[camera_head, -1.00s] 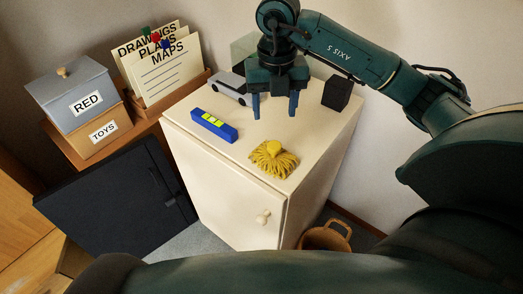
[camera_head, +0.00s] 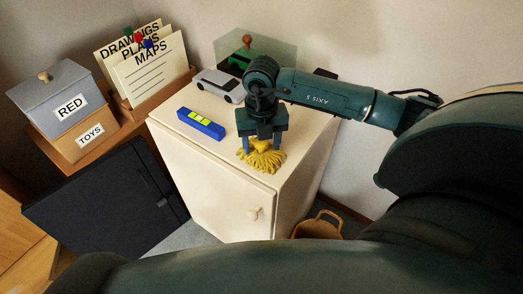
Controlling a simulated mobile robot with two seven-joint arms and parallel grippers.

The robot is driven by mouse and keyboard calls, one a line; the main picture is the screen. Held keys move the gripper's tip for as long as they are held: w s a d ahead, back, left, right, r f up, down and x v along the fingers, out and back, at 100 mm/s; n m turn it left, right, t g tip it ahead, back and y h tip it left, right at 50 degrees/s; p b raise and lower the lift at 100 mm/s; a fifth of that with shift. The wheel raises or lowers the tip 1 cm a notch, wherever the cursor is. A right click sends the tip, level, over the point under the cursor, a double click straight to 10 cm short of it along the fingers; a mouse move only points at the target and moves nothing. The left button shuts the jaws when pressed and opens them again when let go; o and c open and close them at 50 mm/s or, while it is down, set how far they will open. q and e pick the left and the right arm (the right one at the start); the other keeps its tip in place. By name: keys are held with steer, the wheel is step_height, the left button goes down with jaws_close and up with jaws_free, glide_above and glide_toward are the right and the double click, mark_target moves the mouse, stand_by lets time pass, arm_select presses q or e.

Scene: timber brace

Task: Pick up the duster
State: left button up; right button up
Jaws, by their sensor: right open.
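The duster (camera_head: 263,160) is a yellow, mop-like bundle of strands on the white cabinet top, near its front edge. My right gripper (camera_head: 262,149) is directly over it, pointing down, with its blue fingers open on either side of the duster's upper part. The gripper hides the top of the duster, and I cannot tell whether the fingers touch it. My left gripper is not in view.
On the white cabinet (camera_head: 215,172) lie a blue level (camera_head: 201,124) and a silver toy car (camera_head: 219,86). A clear case (camera_head: 284,58) with a green item stands behind. A wicker basket (camera_head: 318,227) is on the floor at right. Boxes (camera_head: 62,105) and folders (camera_head: 150,78) stand at left.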

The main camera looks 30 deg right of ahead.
steer(key=shift+c, duration=0.3)
steer(key=c, duration=1)
step_height(320, 180, up, 10)
steer(key=shift+r, duration=0.1)
steer(key=o, duration=0.3)
steer(key=shift+c, duration=1.1)
